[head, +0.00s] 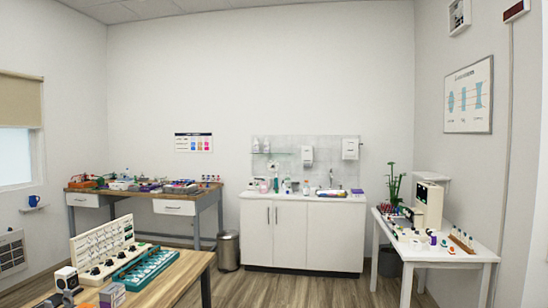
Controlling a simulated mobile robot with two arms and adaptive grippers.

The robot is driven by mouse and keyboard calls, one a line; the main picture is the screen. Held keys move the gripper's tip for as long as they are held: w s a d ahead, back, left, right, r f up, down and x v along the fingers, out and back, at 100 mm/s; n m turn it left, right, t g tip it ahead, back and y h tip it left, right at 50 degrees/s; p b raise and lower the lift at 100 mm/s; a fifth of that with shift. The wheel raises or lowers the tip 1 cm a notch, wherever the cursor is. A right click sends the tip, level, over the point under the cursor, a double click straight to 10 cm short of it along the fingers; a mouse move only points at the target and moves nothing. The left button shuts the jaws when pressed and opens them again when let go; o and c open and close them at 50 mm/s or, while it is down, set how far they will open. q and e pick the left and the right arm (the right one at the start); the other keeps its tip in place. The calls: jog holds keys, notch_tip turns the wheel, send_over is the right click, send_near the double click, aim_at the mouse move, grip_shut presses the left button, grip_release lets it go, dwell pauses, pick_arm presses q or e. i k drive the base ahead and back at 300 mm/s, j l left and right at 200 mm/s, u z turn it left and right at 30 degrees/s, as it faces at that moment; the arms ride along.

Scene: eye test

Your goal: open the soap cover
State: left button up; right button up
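Two white boxes hang on the wall above the sink counter. The smaller white dispenser (307,153) is on the left, and a larger white dispenser (350,148) is on the right. Both look closed, but they are too small to tell which one holds soap or has the soap cover. Several small bottles and other items stand on the white counter (250,204) below them. Neither of my grippers shows in the head view.
A wooden bench (190,275) with a white panel (102,252) and green rack (150,266) is at the front left. A cluttered workbench (140,195) stands behind it. A bin (228,250) is left of the cabinet (302,235). A white table (470,257) is right. Floor (310,290) between is clear.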

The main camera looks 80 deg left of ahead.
aim_at(307, 151)
jog(key=u, duration=2.55)
jog(key=i, duration=3.55)
jog(key=i+l, duration=0.1)
jog(key=i, duration=0.4)
jog(key=i+l, duration=0.1)
jog(key=i, duration=0.4)
jog(key=i+l+u, duration=0.1)
jog(key=i, duration=0.35)
jog(key=i+l, duration=0.2)
jog(key=i, duration=0.3)
